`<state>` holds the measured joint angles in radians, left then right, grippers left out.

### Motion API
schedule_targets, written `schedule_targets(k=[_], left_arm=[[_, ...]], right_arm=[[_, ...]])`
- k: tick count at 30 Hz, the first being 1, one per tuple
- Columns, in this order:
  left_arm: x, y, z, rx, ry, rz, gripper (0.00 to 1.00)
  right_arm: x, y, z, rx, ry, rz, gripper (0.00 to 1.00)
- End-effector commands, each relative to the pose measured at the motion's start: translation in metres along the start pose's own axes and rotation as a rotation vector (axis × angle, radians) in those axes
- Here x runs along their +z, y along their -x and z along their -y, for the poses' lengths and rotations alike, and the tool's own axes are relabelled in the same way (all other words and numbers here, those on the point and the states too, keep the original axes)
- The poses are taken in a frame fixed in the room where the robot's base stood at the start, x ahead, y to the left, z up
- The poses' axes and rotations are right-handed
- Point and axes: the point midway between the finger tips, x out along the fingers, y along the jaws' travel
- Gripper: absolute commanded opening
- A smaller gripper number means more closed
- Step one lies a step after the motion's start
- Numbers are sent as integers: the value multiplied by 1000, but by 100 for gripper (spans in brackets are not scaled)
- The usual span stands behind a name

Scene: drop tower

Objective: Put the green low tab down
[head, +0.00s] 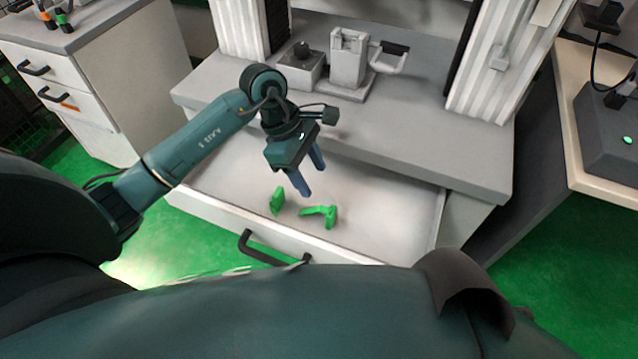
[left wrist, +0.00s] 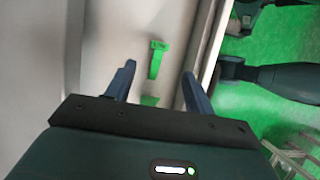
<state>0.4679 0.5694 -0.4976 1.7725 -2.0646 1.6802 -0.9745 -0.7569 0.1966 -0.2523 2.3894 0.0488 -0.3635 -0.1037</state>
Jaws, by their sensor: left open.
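Two green pieces lie in the open drawer (head: 385,222). One is a small upright-looking block (head: 278,201); the other is an angled tab-like piece (head: 329,216) to its right. I cannot tell which is the low tab. My left gripper (head: 308,181) is open above the drawer, with its blue fingers pointing down and just above the pieces. In the left wrist view, one green piece (left wrist: 157,58) shows beyond the gap between the fingers, and another (left wrist: 149,100) is partly hidden by the gripper body. Nothing is seen held. My right gripper is not in view.
The drawer has a dark handle (head: 262,250) on its front. The grey bench top (head: 440,140) overhangs behind it, carrying a grey fixture (head: 349,60) and a box with a black knob (head: 302,66). The drawer floor right of the pieces is clear.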

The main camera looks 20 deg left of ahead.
Motion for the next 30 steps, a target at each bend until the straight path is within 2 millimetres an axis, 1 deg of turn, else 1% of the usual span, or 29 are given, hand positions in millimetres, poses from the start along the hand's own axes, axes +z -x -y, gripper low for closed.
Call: schedule_targets(k=[1,2,4,5,7,8,9,11,12,13,14,15,16,17,18,20,21,22,23,24,25,27,30], left_arm=[[0,6,0,1,0,0,54],[1,8,0,1,0,2,54],[7,7,4,-4,4,34,54],[14,4,7,-8,9,67,54],[40,-7,21,-26,39,202,54],[57,-11,30,-41,66,290,54],[84,-14,42,-63,116,431,54],[126,-10,63,-117,234,677,54],[151,1,74,-163,343,852,54],[168,13,81,-204,437,984,54],[180,26,85,-247,539,1111,54],[190,44,87,-313,690,1271,54],[194,58,87,-367,812,1385,54],[193,70,84,-422,942,1491,54],[187,84,80,-503,1125,1623,54],[168,95,73,-634,1423,1794,54],[151,96,69,-725,1632,1886,54],[138,94,67,-797,1792,1941,54],[124,89,67,-867,1949,1984,54],[107,79,70,-962,2155,2022,54],[95,69,74,965,-2162,-1909,54],[75,48,87,926,-2065,-1604,54],[60,22,108,881,-1954,-1299,54]], right_arm=[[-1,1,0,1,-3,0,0],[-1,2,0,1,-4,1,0],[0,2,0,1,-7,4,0],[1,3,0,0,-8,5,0],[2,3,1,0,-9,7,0],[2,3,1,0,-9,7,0],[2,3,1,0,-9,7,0],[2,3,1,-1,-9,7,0],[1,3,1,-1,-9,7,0],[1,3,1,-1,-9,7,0],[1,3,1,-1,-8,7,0],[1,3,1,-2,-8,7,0],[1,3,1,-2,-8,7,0],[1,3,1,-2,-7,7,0],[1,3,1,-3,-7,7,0],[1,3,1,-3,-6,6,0],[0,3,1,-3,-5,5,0],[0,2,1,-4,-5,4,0],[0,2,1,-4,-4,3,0],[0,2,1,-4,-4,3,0],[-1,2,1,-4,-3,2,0],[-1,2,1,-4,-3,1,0],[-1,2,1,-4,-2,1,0]])
